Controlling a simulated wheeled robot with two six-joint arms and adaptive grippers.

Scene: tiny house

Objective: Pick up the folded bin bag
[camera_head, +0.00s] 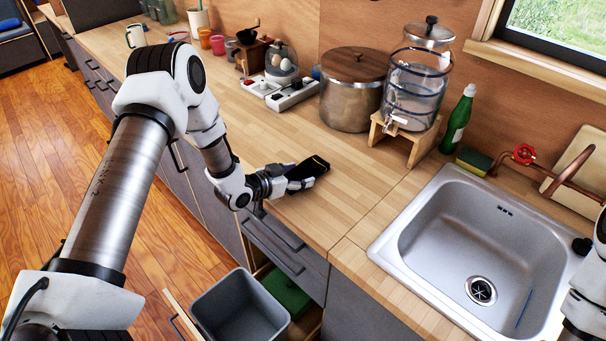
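A small flat black item (312,167), which looks like the folded bin bag, is at the counter's front part, left of the sink. My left gripper (296,178) is at its left end, low over the counter. One pale finger shows along the near side of the item; the far finger is partly hidden. I cannot tell whether the fingers press on it, or whether it rests on the wood. My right arm shows only in part at the right edge, and its gripper is out of view.
A steel sink (480,245) is at the right. A metal pot (352,95), a glass drink dispenser (413,90) and a green bottle (459,118) stand behind. Below the counter, an open drawer holds a grey bin (240,312). Bare counter (365,190) lies around the black item.

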